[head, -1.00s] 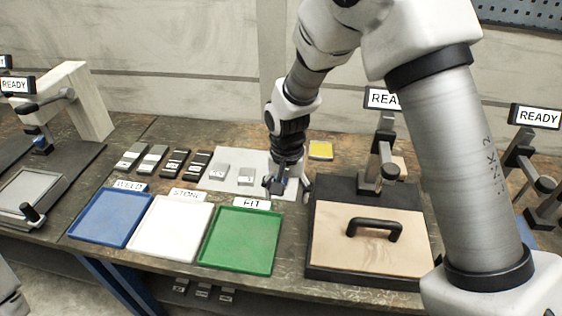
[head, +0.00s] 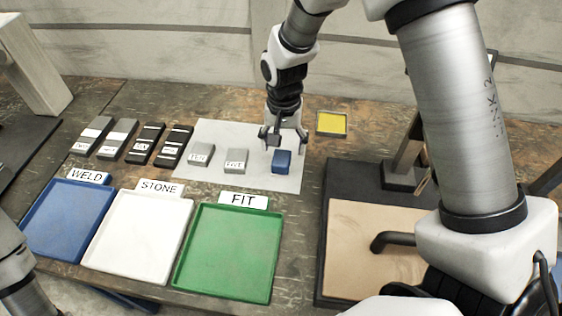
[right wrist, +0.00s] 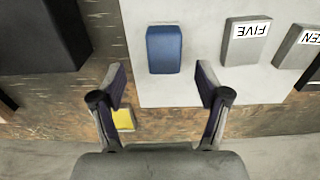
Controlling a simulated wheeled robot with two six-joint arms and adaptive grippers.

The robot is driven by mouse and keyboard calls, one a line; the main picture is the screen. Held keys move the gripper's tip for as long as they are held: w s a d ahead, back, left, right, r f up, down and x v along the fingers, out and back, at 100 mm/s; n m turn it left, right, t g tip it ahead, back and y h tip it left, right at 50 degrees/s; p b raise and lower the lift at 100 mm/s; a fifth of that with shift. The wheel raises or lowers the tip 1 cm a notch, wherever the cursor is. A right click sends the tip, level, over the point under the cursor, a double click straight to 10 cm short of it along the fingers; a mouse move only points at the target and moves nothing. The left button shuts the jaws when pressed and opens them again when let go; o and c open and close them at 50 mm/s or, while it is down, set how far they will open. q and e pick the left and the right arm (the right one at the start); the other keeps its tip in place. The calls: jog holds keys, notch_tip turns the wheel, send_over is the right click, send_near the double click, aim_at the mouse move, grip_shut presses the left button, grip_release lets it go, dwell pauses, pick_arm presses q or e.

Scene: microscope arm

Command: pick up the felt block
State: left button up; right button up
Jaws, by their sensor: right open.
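A small blue block (head: 282,161), which I take to be the felt block, sits at the right end of a pale grey sheet (head: 240,187) on the bench. It shows clearly in the right wrist view (right wrist: 164,50), just beyond the fingertips and roughly between their lines. My right gripper (head: 284,138) is open and empty, just behind the block in the head view; it also shows in the right wrist view (right wrist: 162,84). Nothing is between its fingers. Part of my left arm shows at the lower left, but its gripper is out of view.
Grey blocks (head: 236,161) with labels lie left of the blue block. A yellow pad (head: 331,123) is right of the gripper. Blue, white and green (head: 226,252) trays are in front. A dark-framed board with a handle (head: 368,285) is at right.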

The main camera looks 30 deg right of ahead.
aim_at(281, 159)
jog(key=f, duration=0.4)
jog(key=f+p, duration=0.1)
jog(key=f, duration=0.1)
jog(key=shift+w+a+f, duration=0.15)
jog(key=shift+w+f, duration=0.1)
jog(key=shift+f, duration=0.1)
jog(key=shift+s, duration=0.15)
jog(key=c, duration=1.2)
